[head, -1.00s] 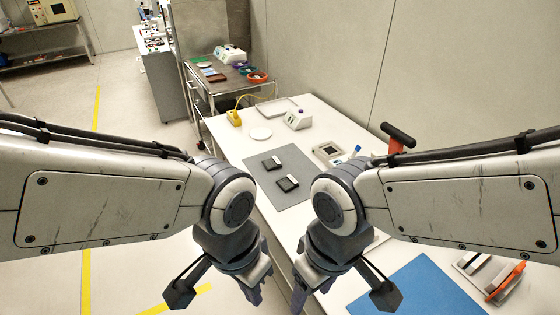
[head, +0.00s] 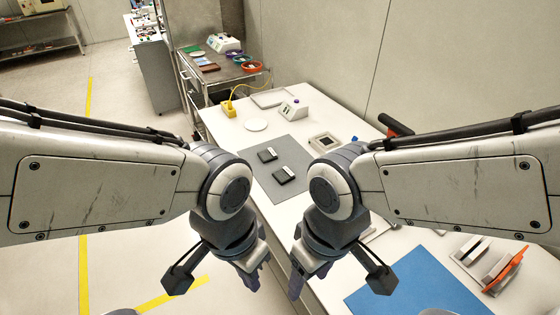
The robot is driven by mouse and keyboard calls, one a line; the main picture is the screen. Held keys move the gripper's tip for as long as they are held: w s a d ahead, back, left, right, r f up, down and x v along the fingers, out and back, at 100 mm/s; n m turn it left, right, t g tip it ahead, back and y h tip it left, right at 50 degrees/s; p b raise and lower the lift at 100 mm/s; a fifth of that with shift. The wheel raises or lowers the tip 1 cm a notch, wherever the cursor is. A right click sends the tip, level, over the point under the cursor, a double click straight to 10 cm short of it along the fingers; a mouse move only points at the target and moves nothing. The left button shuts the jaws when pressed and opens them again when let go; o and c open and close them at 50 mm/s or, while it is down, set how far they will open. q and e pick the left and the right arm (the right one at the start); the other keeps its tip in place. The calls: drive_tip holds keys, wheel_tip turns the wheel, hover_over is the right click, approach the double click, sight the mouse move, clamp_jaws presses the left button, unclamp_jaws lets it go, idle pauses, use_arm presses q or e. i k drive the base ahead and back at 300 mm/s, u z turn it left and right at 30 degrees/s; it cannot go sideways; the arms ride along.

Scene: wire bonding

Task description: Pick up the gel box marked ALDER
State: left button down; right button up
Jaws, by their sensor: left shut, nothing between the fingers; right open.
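Two small dark gel boxes with pale labels lie on a grey mat (head: 262,188) on the white bench. One gel box (head: 267,155) is farther back and a little left. The other gel box (head: 284,175) is nearer. The labels are too small to read, so I cannot tell which is marked ALDER. My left gripper (head: 257,282) is shut and empty, pointing down in front of the bench's near edge. My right gripper (head: 297,284) is open and empty, at the bench's near edge. Both are apart from the boxes.
A white round dish (head: 256,125), a yellow device (head: 229,109), a white instrument (head: 293,108) and a tray (head: 270,97) stand at the back. A square-windowed device (head: 324,143) is right of the mat. A blue mat (head: 415,285) and an orange-handled item (head: 504,268) lie at right.

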sight(268, 155)
drive_tip(key=k, duration=0.55)
drive_tip(key=u, duration=1.15)
drive_tip(key=i, duration=2.15)
drive_tip(key=z, duration=0.9)
